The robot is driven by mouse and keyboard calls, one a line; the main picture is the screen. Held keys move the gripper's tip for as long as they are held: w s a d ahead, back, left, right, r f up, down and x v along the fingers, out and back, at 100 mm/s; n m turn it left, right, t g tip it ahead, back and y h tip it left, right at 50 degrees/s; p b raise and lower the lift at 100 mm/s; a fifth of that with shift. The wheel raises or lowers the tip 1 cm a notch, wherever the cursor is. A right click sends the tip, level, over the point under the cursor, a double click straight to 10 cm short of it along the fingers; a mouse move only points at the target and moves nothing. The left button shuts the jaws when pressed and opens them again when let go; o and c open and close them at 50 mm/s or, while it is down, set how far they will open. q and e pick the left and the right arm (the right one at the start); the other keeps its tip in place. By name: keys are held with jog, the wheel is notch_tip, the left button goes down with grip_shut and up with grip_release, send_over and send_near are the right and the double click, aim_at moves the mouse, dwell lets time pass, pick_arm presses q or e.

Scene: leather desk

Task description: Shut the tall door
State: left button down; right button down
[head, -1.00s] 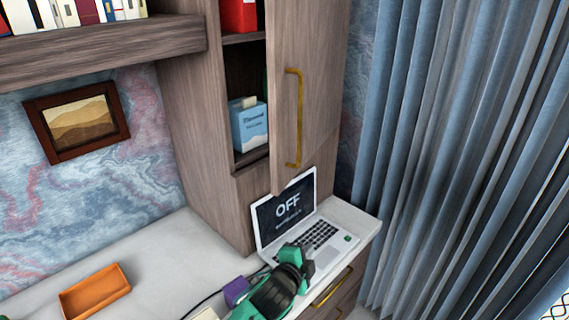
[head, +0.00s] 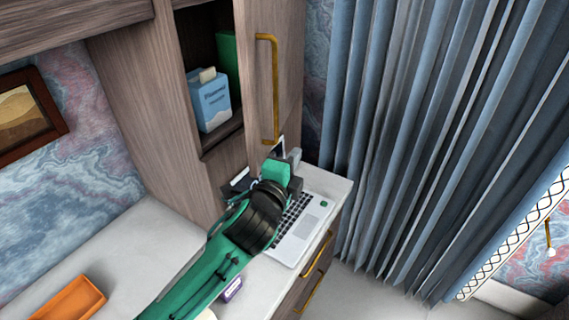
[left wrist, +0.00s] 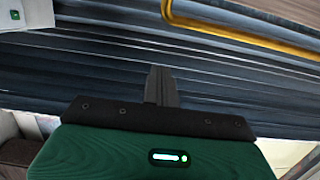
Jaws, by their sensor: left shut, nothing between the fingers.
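The tall door (head: 286,70) of the wooden cabinet stands open, with shelf space showing to its left. Its long brass handle (head: 275,95) runs upright on the door's face. The handle also shows in the left wrist view (left wrist: 240,36), along the top, beyond the fingers. My left gripper (head: 294,157) is just below the handle's lower end, near the door's bottom edge, over the laptop. Its fingers are together and empty in the left wrist view (left wrist: 161,85). I cannot tell whether it touches the door. My right gripper is out of view.
An open laptop (head: 300,228) stands below my gripper, its screen mostly hidden by it. A blue box (head: 211,102) and a green book (head: 227,58) are on the cabinet shelf. An orange tray (head: 70,303) is on the desk at lower left. Blue curtains (head: 420,130) hang at right.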

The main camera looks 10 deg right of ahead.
pick_arm(q)
jog(key=w+p, duration=0.1)
jog(key=w+a+p, duration=0.1)
jog(key=w+p, duration=0.1)
jog(key=w, duration=0.1)
jog(key=shift+w+a, duration=0.1)
jog(key=shift+a, duration=0.2)
dwell(0.3)
